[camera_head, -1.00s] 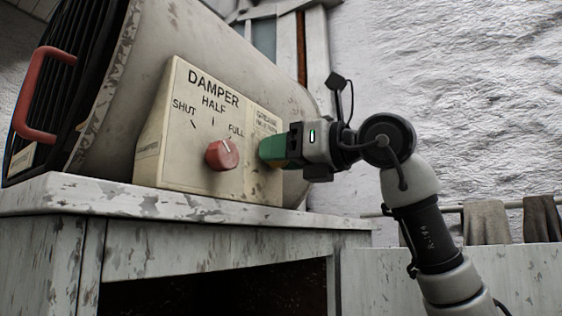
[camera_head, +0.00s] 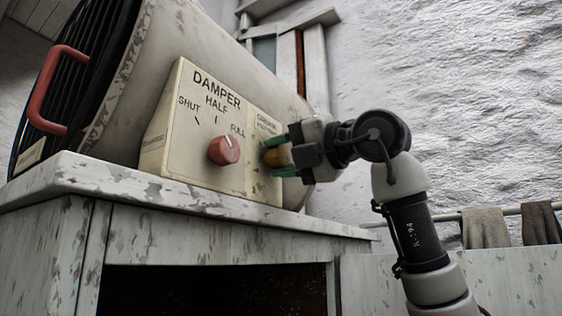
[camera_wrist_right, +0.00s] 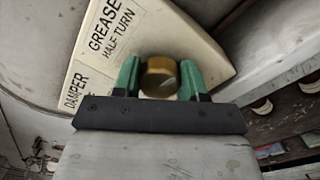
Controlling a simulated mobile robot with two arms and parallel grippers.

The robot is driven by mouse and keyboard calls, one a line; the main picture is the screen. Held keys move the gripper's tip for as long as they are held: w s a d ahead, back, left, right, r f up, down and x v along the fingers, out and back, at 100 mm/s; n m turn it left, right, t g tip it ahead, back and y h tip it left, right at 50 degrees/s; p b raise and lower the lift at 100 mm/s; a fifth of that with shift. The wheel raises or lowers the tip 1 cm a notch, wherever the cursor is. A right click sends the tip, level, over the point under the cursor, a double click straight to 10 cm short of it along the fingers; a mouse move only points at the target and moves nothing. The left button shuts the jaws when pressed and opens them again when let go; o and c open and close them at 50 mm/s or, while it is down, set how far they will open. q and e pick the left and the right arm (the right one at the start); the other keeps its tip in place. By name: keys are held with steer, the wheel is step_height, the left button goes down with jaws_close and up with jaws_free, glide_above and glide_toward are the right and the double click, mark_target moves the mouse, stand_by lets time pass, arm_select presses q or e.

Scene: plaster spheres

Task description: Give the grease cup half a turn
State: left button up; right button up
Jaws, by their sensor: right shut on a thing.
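The grease cup is a small round brass cap (camera_wrist_right: 160,77) on the right part of the cream panel (camera_head: 178,160). In the head view the brass cup (camera_head: 271,157) shows only partly between the green fingertips. My right gripper (camera_head: 277,157) is shut on it, with one green finger on each side, as the right wrist view (camera_wrist_right: 160,80) also shows. The wrist view shows the label "GREASE HALF TURN" beside the cup. In the head view the fingers stand one above the other. My left gripper is in neither view.
A red damper knob (camera_head: 223,150) sits on the same panel, left of the cup, with SHUT, HALF and FULL marks. The panel stands on a worn white bench (camera_head: 150,200) against a large drum housing with a red handle (camera_head: 55,90). Cloths (camera_head: 487,228) hang from a rail at right.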

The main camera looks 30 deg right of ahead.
steer(key=m+b, duration=0.1)
steer(key=m, duration=0.4)
steer(key=shift+f+b, duration=0.1)
steer(key=shift+b, duration=0.2)
steer(key=m+b, duration=0.1)
steer(key=m, duration=0.2)
steer(key=shift+m+h, duration=0.4)
steer(key=m+b, duration=0.1)
steer(key=m, duration=0.2)
steer(key=shift+m, duration=0.3)
steer(key=shift+f+m+b, duration=0.1)
steer(key=shift+m+b, duration=0.65)
steer(key=shift+m, duration=1.25)
steer(key=o, duration=0.9)
